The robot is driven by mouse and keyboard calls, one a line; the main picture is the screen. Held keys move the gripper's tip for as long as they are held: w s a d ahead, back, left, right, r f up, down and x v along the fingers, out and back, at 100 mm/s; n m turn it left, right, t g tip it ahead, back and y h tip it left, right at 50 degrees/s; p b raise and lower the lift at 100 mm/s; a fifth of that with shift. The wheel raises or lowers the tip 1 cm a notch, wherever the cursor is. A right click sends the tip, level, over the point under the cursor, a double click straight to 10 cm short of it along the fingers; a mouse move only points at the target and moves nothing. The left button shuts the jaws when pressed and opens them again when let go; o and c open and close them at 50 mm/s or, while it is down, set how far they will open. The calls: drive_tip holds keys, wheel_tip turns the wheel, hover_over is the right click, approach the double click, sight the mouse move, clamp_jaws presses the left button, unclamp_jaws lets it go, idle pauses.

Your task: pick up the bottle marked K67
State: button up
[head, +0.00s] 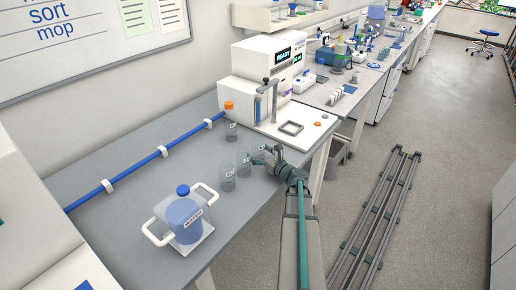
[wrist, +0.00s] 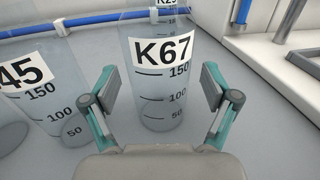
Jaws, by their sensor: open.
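The bottle marked K67 (wrist: 158,112) stands upright in the middle of the wrist view, clear and graduated, its black-on-white label facing me. Its top is cut off by the frame. My gripper (wrist: 158,84) is open, one finger on each side of the bottle's near side, with gaps visible; the bottle is not gripped. In the head view my gripper (head: 267,156) is low over the bench beside the rightmost of a row of clear bottles, whose label I cannot read there.
A bottle labelled ending in 45 (wrist: 28,88) stands close on the left. Another label, K29 (wrist: 167,2), shows behind K67. The head view shows an orange-capped bottle (head: 231,124), a blue-capped container in a white-handled carrier (head: 186,219), and a white instrument (head: 262,70) behind.

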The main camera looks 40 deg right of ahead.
drive_tip(key=shift+w, duration=0.2)
drive_tip(key=c, duration=1.3)
drive_tip(key=shift+o, duration=0.2)
drive_tip(key=shift+r, duration=0.1)
